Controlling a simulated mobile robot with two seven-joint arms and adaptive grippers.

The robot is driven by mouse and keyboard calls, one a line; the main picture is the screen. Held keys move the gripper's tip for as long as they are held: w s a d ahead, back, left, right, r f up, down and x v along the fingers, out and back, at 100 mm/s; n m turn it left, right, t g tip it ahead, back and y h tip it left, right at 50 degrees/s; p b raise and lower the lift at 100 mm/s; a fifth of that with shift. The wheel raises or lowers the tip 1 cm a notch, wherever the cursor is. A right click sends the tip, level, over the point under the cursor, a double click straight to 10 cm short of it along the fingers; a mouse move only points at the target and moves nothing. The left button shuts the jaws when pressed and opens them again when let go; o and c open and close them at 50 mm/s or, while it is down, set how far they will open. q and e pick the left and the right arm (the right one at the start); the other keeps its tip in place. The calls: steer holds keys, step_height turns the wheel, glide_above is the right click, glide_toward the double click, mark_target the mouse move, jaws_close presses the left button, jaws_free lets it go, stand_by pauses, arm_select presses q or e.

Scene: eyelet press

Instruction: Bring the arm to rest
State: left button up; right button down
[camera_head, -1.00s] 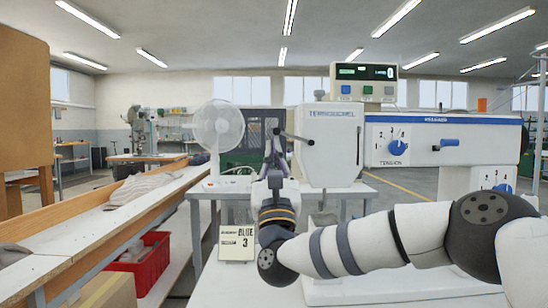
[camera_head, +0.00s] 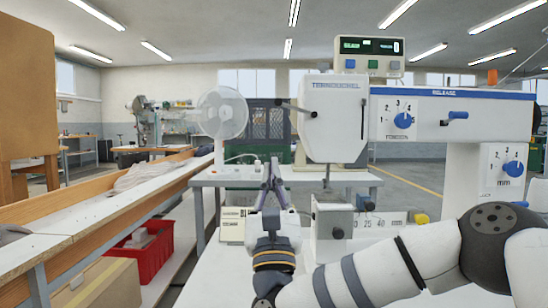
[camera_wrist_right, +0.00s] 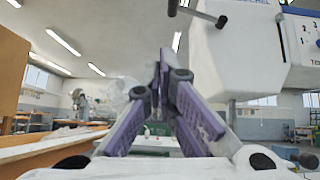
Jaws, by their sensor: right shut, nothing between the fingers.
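My right gripper (camera_head: 272,168) is in front of the eyelet press (camera_head: 336,118), just left of the press head and pointing away from me. Its purple fingers (camera_wrist_right: 164,75) meet at the tips in the right wrist view, with nothing between them. My right arm comes in from the lower right, over the white table. The press has a white head, a blue-striped arm with dials (camera_head: 404,120) and a green display (camera_head: 366,46) on top. My left gripper is not in view.
A fan (camera_head: 222,113) stands behind the gripper on a back table. A small card or box (camera_head: 232,224) stands left of my wrist. A long wooden-edged bench (camera_head: 100,215) runs along the left, with a red crate (camera_head: 148,252) below. A grey block (camera_head: 333,218) sits under the press head.

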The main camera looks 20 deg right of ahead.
steer(key=shift+s+a+f+h, duration=0.15)
steer(key=shift+s+f+h, duration=0.15)
steer(key=shift+s+f, duration=0.6)
steer(key=shift+w, duration=0.1)
